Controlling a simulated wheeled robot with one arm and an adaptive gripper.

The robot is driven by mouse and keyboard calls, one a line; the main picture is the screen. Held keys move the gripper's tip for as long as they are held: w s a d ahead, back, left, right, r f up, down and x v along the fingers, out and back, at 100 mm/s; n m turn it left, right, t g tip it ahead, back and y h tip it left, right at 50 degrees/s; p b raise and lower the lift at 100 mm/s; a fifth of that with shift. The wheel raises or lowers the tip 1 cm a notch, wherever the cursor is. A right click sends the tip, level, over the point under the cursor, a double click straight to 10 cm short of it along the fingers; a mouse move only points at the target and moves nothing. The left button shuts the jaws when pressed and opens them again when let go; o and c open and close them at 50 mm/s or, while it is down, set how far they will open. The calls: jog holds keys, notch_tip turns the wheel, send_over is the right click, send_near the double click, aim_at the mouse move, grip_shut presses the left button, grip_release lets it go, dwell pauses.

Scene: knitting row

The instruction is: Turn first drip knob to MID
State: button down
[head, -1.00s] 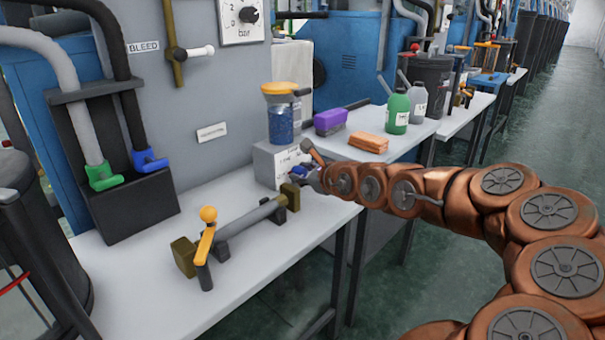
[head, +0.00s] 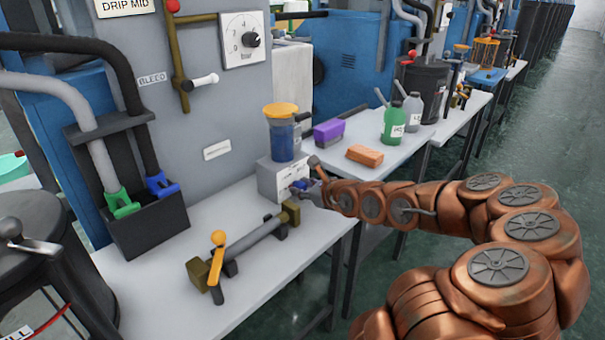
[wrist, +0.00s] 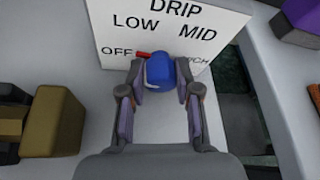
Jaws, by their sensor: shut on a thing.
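The first drip knob (wrist: 160,70) is blue and sits on the front of a white drip box (head: 268,182). In the wrist view its panel (wrist: 120,40) reads DRIP, with OFF, LOW and MID, and a partly hidden label at right. A red pointer (wrist: 146,54) shows at the knob's upper left, near OFF and below LOW. My gripper (wrist: 160,68) is shut on the knob, one finger on each side. In the head view my gripper (head: 304,188) is at the box front and mostly covers the knob.
A blue jar (head: 281,140) with an orange lid stands on the box. A brass-ended bar (head: 250,243) with an orange handle lies left of my gripper on the table. An orange block (head: 364,155) and a green bottle (head: 394,122) stand beyond.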

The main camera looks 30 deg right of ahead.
jog(key=shift+r+m+y+p, duration=0.35)
jog(key=shift+m+p, duration=0.25)
jog(key=shift+p, duration=3.8)
jog(key=m+y+p, duration=0.1)
jog(key=p, duration=0.8)
jog(key=shift+d+g+p, duration=0.1)
jog(key=shift+g+p, duration=0.2)
jog(key=shift+g, duration=0.1)
jog(key=m+p, duration=0.1)
jog(key=p, duration=0.2)
jog(key=shift+f+y, duration=0.15)
jog(key=shift+y, duration=0.2)
jog(key=m+y+p, duration=0.1)
jog(key=p, duration=0.2)
jog(key=shift+f, duration=0.1)
jog(key=shift+d+m+y+p, duration=0.1)
jog(key=shift+m+y+p, duration=0.4)
jog(key=shift+m+p, duration=0.5)
jog(key=shift+f+m+y+p, duration=0.2)
jog(key=shift+m+y+p, duration=0.4)
jog(key=shift+m+p, duration=0.1)
jog(key=m+y, duration=0.2)
jog(key=m, duration=0.1)
jog(key=shift+d+f, duration=0.15)
jog(key=shift+m+b, duration=0.3)
jog(key=shift+b, duration=0.05)
